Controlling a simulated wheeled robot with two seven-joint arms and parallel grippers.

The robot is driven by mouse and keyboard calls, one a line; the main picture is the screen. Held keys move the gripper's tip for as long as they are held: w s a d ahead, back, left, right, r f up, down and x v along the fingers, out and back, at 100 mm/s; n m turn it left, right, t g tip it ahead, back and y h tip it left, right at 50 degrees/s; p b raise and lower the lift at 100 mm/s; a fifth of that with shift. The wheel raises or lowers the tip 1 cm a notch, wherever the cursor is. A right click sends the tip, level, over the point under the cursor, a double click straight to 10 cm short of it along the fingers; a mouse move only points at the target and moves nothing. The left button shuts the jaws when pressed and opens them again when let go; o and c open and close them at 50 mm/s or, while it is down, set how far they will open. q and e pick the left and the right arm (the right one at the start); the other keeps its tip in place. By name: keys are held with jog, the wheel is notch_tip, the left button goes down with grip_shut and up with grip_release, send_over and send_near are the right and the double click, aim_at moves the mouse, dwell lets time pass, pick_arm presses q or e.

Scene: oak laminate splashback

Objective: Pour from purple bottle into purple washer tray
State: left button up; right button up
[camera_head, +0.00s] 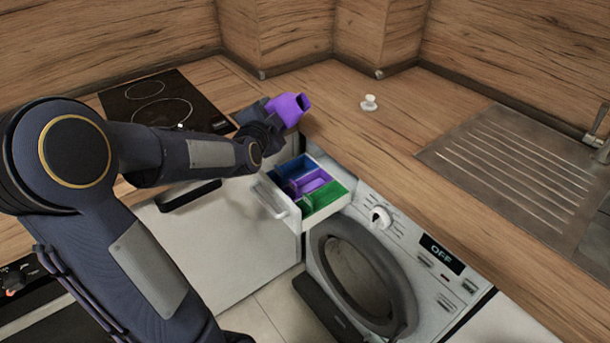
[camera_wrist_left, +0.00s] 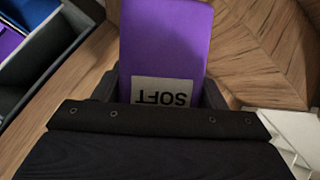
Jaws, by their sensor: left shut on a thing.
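The purple bottle (camera_head: 287,109) is held by my left gripper (camera_head: 262,118) near the worktop's front edge, above and behind the open washer drawer. It is tilted, with its open mouth pointing up and to the right. In the left wrist view the bottle (camera_wrist_left: 165,45) shows a "SOFT" label, with the gripper's fingers (camera_wrist_left: 160,90) on both sides. The washer drawer (camera_head: 338,205) is pulled out and has blue, purple and green compartments. The purple tray (camera_head: 312,182) is the middle one. The left wrist view shows a bit of purple tray (camera_wrist_left: 8,42) at upper left. My right gripper is not seen.
A black hob (camera_head: 150,95) is at the left and a metal sink drainer (camera_head: 510,165) at the right. The washer (camera_head: 420,255) display reads OFF. The worktop around the cap is clear.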

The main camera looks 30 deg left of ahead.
pick_arm(q)
jog(key=shift+a+m+t, duration=0.3)
jog(key=shift+m, duration=0.4)
dwell(2.0)
jog(key=shift+a+f+m+y+b, duration=0.15)
jog(key=shift+f+m+y+b, duration=0.35)
jog(key=shift+f+m+b, duration=0.25)
dwell(1.8)
dwell(1.3)
